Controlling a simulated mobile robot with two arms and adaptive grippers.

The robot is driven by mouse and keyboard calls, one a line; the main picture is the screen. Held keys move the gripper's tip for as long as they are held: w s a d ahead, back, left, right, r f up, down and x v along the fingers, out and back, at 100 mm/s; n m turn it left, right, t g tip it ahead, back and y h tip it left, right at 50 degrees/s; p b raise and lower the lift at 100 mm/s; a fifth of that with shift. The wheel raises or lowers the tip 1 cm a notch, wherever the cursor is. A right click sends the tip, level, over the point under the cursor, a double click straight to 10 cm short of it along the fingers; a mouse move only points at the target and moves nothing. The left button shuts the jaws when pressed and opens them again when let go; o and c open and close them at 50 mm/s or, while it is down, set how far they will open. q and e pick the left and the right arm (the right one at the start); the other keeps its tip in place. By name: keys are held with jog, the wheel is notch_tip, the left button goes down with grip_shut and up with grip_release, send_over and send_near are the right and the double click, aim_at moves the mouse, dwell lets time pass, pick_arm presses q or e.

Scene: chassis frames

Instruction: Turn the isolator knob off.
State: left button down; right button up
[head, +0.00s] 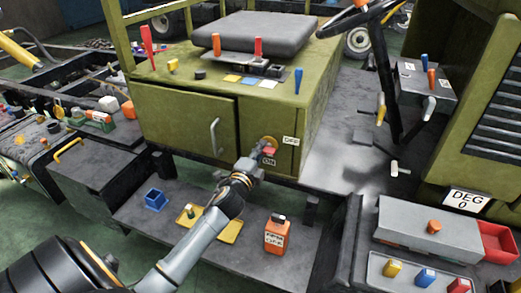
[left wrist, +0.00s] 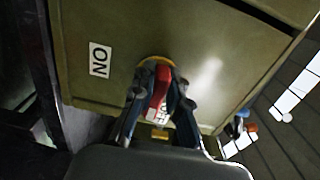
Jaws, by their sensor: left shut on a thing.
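The isolator knob (head: 269,151) has a red handle on a yellow-orange round plate, on the front of the olive seat box. A white OFF label (head: 290,141) is to its right and an ON label (head: 269,161) below it. My left gripper (head: 260,157) is at the knob. In the left wrist view, my left gripper (left wrist: 155,105) is shut on the red handle (left wrist: 163,80), with a finger on each side. The ON label (left wrist: 100,60) is on the left there, and the OFF label (left wrist: 159,114) shows between the fingers. The knob's exact angle is unclear. My right gripper is not in view.
A cabinet door handle (head: 215,135) is left of the knob. Below lies a dark shelf with a blue bin (head: 155,200), a yellow tray (head: 231,233) and an orange box (head: 275,238). Upright levers (head: 258,48) and a grey seat (head: 255,33) are on top.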

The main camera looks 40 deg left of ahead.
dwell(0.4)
pick_arm(q)
jog(key=c, duration=1.3)
grip_release()
jog(key=v, duration=1.2)
jog(key=shift+f, duration=0.1)
